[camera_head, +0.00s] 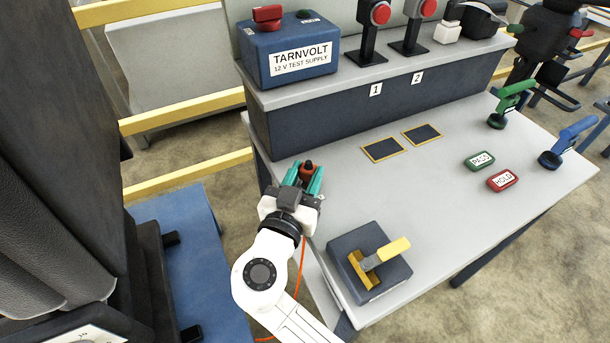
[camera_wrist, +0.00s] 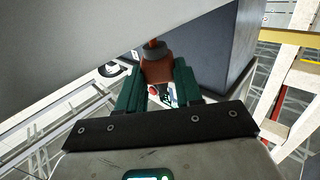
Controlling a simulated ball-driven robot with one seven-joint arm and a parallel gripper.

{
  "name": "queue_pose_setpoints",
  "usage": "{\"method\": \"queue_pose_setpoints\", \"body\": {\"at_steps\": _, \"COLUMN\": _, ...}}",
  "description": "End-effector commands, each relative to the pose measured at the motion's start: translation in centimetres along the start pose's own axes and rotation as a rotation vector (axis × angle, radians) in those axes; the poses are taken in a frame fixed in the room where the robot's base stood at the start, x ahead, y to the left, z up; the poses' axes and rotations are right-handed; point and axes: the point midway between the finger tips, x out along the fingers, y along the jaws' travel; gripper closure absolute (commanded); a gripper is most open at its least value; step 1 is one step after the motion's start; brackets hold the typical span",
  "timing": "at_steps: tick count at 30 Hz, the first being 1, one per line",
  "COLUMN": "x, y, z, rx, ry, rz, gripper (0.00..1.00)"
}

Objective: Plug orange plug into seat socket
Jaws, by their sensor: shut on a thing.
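My gripper (camera_head: 309,180) is shut on the orange plug (camera_head: 307,168), over the left edge of the grey workbench. In the wrist view the orange-brown plug (camera_wrist: 157,68) sits between the two green fingers, its dark collar and tip pointing away from the palm. An orange cable (camera_head: 301,262) hangs down beside my arm. A large black padded seat (camera_head: 60,150) stands at the left on a blue platform, apart from the gripper. I cannot make out the seat socket in either view.
The workbench (camera_head: 440,215) carries a blue Tarnvolt supply box (camera_head: 290,50) on its raised shelf. A dark block with a yellow-handled lever (camera_head: 385,255) stands near the front. PASS (camera_head: 480,160) and HOLD (camera_head: 502,180) blocks lie right. A gap separates bench and blue platform (camera_head: 185,225); yellow rails (camera_head: 190,103) run behind.

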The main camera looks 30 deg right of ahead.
Motion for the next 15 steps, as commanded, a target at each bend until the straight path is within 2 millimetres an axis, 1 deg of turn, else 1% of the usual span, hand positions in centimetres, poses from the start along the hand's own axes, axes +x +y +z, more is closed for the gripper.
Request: {"method": "queue_pose_setpoints", "body": {"at_steps": 15, "x": 0.01, "y": -0.01, "z": 0.56, "rx": 0.0, "ry": 0.0, "rz": 0.0, "gripper": 1.0}}
